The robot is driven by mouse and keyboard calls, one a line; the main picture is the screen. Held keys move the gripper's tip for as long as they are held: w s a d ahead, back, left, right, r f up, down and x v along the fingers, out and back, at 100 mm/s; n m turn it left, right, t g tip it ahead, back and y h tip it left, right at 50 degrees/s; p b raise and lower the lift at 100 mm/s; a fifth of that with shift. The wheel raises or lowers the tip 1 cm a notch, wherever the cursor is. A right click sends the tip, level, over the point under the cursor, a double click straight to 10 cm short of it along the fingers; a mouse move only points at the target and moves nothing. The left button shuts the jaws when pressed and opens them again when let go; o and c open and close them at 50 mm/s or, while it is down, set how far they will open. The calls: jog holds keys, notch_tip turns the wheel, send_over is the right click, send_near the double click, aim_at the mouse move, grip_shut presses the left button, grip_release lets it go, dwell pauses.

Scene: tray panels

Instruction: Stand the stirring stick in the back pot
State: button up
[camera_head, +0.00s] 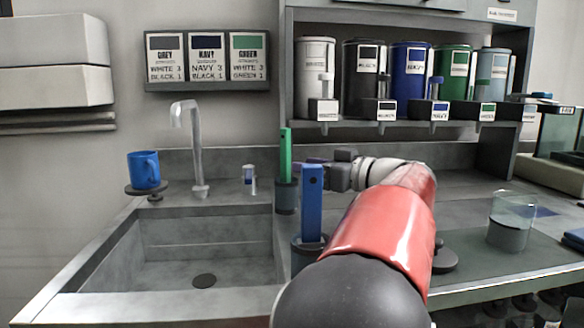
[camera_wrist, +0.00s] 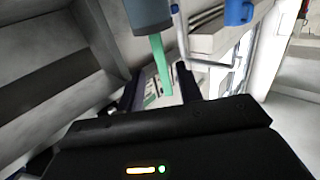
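A green stirring stick (camera_head: 285,150) stands upright in the back pot (camera_head: 287,196), a dark cup at the sink's right edge. A blue stick (camera_head: 312,205) stands in the front pot (camera_head: 308,258), nearer me. My gripper (camera_head: 308,164) is level with the green stick, just right of it and partly hidden behind the blue stick. In the wrist view, the green stick (camera_wrist: 160,62) comes out of the pot (camera_wrist: 148,14) and shows between my parted fingers (camera_wrist: 158,88). The stick looks free of both fingers; its exact depth between them is unclear.
The sink (camera_head: 200,262) lies left of the pots. A blue mug (camera_head: 143,170) sits on a small stand at its far left. A clear beaker with dark contents (camera_head: 509,235) stands on the right counter. Several labelled canisters (camera_head: 362,82) line the shelf above.

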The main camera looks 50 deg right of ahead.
jog(key=s, duration=0.5)
jog(key=shift+s+d+b, duration=0.1)
jog(key=shift+d+b, duration=0.1)
jog(key=shift+b, duration=0.1)
